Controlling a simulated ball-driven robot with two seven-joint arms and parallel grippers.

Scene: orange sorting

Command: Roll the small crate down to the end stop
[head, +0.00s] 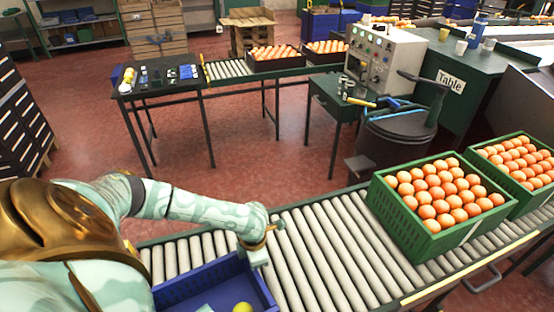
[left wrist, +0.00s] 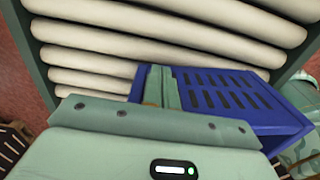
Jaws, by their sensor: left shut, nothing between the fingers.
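The small blue crate (head: 205,283) sits on the roller conveyor at the bottom of the head view, its near part cut off by the frame. A yellow-green fruit (head: 242,307) and a pale blue piece lie in it. My left gripper (head: 260,258) is at the crate's far right corner, shut and empty, pointing down. In the left wrist view the closed fingers (left wrist: 160,88) overlap the slotted blue crate wall (left wrist: 225,98); I cannot tell whether they touch it. I cannot make out the end stop. My right gripper is not in view.
The conveyor rollers (head: 325,240) are bare between the small crate and a green crate full of oranges (head: 402,215). A second full green crate (head: 520,205) stands farther right. A dark drum (head: 400,140) and a control box (head: 388,60) stand behind the conveyor.

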